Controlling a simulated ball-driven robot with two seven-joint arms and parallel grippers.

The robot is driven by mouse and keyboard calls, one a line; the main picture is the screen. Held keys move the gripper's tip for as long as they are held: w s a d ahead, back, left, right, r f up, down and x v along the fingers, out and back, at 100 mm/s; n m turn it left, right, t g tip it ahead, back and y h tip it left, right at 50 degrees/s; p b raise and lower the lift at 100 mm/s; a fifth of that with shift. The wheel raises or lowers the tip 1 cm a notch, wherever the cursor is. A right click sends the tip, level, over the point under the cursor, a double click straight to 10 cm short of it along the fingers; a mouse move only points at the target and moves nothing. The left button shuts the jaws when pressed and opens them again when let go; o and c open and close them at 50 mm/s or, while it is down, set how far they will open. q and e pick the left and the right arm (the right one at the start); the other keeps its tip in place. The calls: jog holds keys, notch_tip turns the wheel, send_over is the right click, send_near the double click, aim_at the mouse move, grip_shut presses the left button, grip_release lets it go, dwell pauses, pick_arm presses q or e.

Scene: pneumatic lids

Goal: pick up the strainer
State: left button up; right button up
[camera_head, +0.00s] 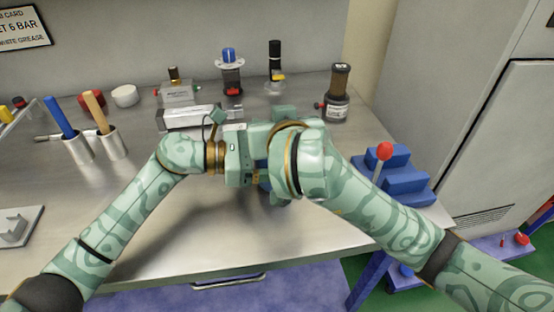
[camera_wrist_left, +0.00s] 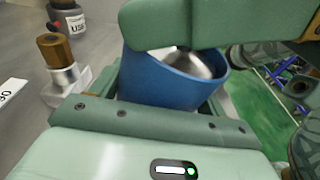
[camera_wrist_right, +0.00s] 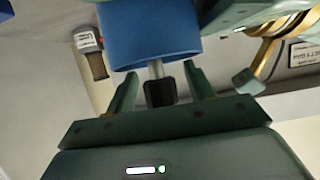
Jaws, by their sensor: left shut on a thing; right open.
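My left gripper (camera_wrist_left: 172,78) is shut on a blue cylinder (camera_wrist_left: 160,84), held above the bench. In the left wrist view its rim is open, with a shiny rounded metal part (camera_wrist_left: 198,63) inside. In the right wrist view a metal stem (camera_wrist_right: 155,70) with a black knob (camera_wrist_right: 160,92) sticks out from the blue cylinder (camera_wrist_right: 150,38). My right gripper (camera_wrist_right: 160,82) is open, its fingers on either side of the stem and knob. I cannot tell which of these parts is the strainer. In the head view my wrists hide most of the cylinder.
Bottles and fittings stand along the back of the steel bench (camera_head: 150,235), among them a dark bottle (camera_head: 338,95). Two metal cups (camera_head: 112,143) with handled tools stand at left. A blue block (camera_head: 395,175) with a red-knobbed lever is at right. The front bench area is clear.

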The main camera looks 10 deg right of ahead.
jog(key=shift+w+f, duration=0.25)
jog(key=shift+w, duration=0.35)
grip_shut()
pick_arm(q)
jog(key=shift+r, duration=0.1)
pick_arm(e)
jog(key=shift+r, duration=0.1)
notch_tip(320, 180, up, 18)
pick_arm(q)
jog(key=o, duration=1)
jog(key=shift+a, duration=0.1)
